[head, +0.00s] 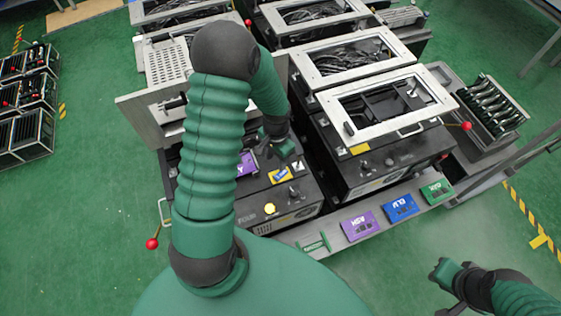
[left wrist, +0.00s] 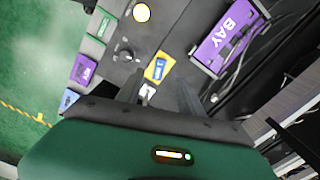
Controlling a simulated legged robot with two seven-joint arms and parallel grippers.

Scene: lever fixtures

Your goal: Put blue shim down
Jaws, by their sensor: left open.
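A small blue piece, which looks like the blue shim, lies on a yellow patch on the dark panel of the left unit (head: 281,174). It also shows in the left wrist view (left wrist: 158,68), just beyond my fingertips. My left gripper (head: 268,150) is over that panel, close to the blue piece. In the left wrist view my left gripper (left wrist: 160,90) has its two fingers apart, with nothing clearly held between them. My right gripper (head: 445,287) is at the lower right over the floor, far from the panel; its jaw state is unclear.
A purple BAY plate (left wrist: 224,40) stands beside the panel. Purple (head: 360,226), blue (head: 400,208) and green (head: 437,191) cards lie on the front ledge. A red-tipped lever (head: 152,243) sticks out left.

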